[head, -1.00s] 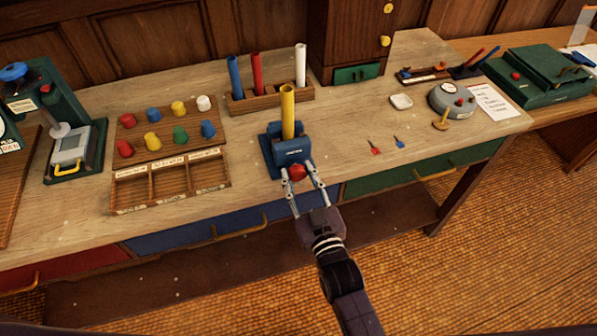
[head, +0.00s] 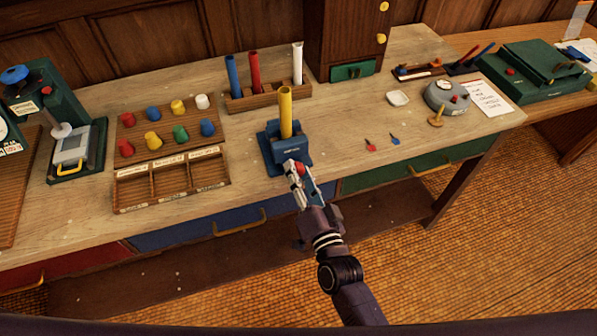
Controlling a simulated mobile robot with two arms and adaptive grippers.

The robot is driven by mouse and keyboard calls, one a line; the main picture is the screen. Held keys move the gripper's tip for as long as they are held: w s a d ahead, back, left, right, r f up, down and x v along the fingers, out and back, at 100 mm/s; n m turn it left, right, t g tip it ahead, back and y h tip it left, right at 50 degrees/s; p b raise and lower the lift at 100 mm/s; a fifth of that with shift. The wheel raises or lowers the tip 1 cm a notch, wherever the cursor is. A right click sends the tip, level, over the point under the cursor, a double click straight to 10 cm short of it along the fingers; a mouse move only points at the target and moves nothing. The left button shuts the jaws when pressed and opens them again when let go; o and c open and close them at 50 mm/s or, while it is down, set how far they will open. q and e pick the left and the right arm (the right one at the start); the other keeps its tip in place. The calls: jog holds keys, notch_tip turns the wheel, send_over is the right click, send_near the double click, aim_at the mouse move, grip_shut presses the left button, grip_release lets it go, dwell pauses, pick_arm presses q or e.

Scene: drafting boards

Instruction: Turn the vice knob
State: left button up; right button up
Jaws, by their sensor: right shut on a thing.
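The blue vice (head: 289,149) stands near the front edge of the wooden bench and holds an upright yellow tube (head: 286,110). Its red knob (head: 300,169) is on the front side, partly hidden by gripper fingers. My right gripper (head: 299,172) is at the front of the vice, shut on the red knob and rolled so that one finger largely covers the other. My left gripper is not in view.
Left of the vice is a wooden rack (head: 117,160) with coloured knobs and empty compartments. Behind is a tube stand (head: 240,103) with blue, red and white tubes. Small red and blue pieces (head: 370,144) lie to the right. Bare bench (head: 340,120) surrounds the vice.

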jog(key=shift+f+m, duration=0.2)
jog(key=shift+m, duration=1.9)
jog(key=o, duration=1.2)
jog(key=shift+c, duration=0.2)
jog(key=shift+s+d, duration=0.1)
jog(key=v, duration=0.7)
jog(key=shift+s, duration=0.35)
jog(key=shift+d, duration=0.1)
